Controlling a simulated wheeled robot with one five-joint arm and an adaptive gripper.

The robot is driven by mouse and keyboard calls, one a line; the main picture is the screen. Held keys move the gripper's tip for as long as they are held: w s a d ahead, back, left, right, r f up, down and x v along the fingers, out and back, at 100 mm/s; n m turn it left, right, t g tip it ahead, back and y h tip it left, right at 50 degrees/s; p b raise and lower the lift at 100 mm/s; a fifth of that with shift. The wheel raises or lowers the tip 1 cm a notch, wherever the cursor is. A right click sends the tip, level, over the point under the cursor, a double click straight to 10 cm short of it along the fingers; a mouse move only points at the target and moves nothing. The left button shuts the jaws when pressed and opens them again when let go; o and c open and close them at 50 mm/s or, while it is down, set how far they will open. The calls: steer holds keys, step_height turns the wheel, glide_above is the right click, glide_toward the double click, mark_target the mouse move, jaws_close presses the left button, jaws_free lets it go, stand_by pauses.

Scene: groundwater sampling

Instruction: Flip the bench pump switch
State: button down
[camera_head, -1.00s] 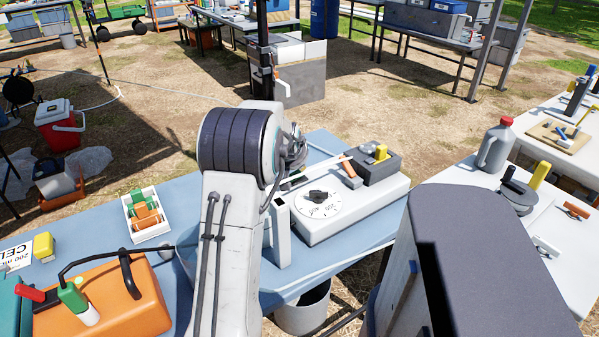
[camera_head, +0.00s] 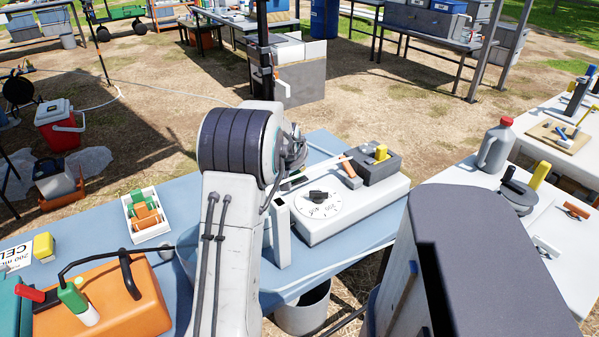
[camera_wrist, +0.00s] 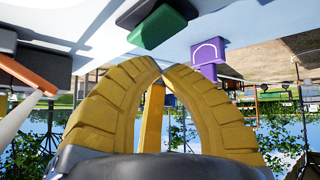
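A white bench unit (camera_head: 345,222) with a round marked dial (camera_head: 319,204) and a black knob (camera_head: 318,196) stands on the blue table, right of my arm; it looks like the bench pump. A dark grey block with a yellow part (camera_head: 380,153) sits at its back. I cannot tell for certain which part is the switch. In the head view my arm hides my gripper. In the wrist view my gripper (camera_wrist: 164,66) has thick yellow fingers whose tips come together, with nothing held between them. A green-and-black block (camera_wrist: 160,25) and a purple block (camera_wrist: 208,55) show beyond the tips.
The blue table (camera_head: 110,222) also holds an orange case (camera_head: 125,300) and a white tray (camera_head: 147,214) with orange and green pieces. A white table (camera_head: 570,255) at right holds a grey jug (camera_head: 496,146). A bucket (camera_head: 303,312) stands below the table edge.

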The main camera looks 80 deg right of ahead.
steer(key=shift+f, duration=0.2)
steer(key=shift+f+b, duration=0.25)
steer(key=shift+b, duration=0.2)
steer(key=shift+s+d+f+b, duration=0.1)
steer(key=shift+f+b, duration=0.2)
steer(key=shift+f, duration=0.1)
stand_by(0.5)
steer(key=shift+r, duration=0.25)
steer(key=shift+r+p, duration=0.45)
steer(key=shift+r, duration=0.2)
steer(key=shift+r, duration=0.15)
stand_by(0.3)
steer(key=shift+w+a+r+p, duration=0.15)
steer(key=shift+r+p, duration=0.1)
steer(key=shift+r, duration=0.5)
steer(key=shift+w+a+r+p, duration=0.15)
steer(key=shift+r+p, duration=0.1)
steer(key=shift+r, duration=0.55)
steer(key=shift+w+a+r+p, duration=0.15)
steer(key=shift+r+p, duration=0.1)
steer(key=shift+r, duration=0.5)
